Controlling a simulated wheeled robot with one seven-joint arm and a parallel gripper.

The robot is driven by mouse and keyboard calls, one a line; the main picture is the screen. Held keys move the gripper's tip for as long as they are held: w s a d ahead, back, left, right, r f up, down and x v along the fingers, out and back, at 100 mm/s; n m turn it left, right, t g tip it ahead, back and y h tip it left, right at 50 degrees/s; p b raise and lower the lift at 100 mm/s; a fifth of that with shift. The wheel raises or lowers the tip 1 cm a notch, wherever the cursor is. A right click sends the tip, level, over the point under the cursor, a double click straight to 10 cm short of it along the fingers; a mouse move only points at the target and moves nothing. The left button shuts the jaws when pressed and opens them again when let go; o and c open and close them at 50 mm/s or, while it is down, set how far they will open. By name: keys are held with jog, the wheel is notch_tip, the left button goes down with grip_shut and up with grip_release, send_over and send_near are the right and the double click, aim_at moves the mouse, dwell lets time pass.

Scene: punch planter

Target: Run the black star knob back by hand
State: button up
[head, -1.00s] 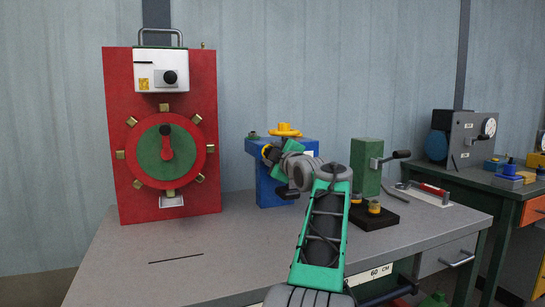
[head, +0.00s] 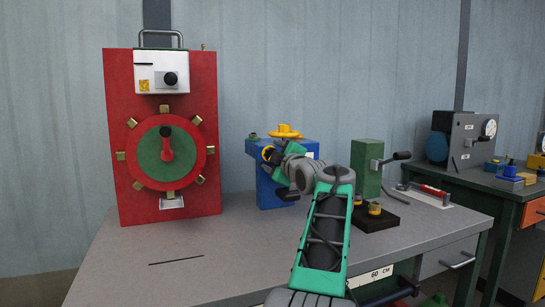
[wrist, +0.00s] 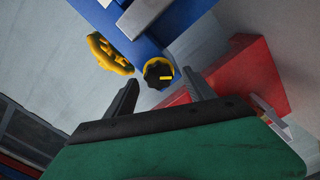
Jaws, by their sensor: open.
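The black star knob (wrist: 158,73) sits on the end of the blue block (wrist: 175,18) and has a yellow mark on its face. In the wrist view it lies between the tips of my open gripper (wrist: 162,81). The fingers stand on either side of it with gaps; I cannot tell how near they are in depth. In the head view my gripper (head: 272,164) is in front of the blue block (head: 265,188), and the knob cannot be made out clearly there.
A yellow handwheel (head: 285,131) tops the blue block, close to one finger in the wrist view (wrist: 108,52). The red panel (head: 122,195) stands left. A green block with a lever (head: 366,165) stands right. The bench front-left is clear.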

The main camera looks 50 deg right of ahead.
jog(key=v, duration=0.7)
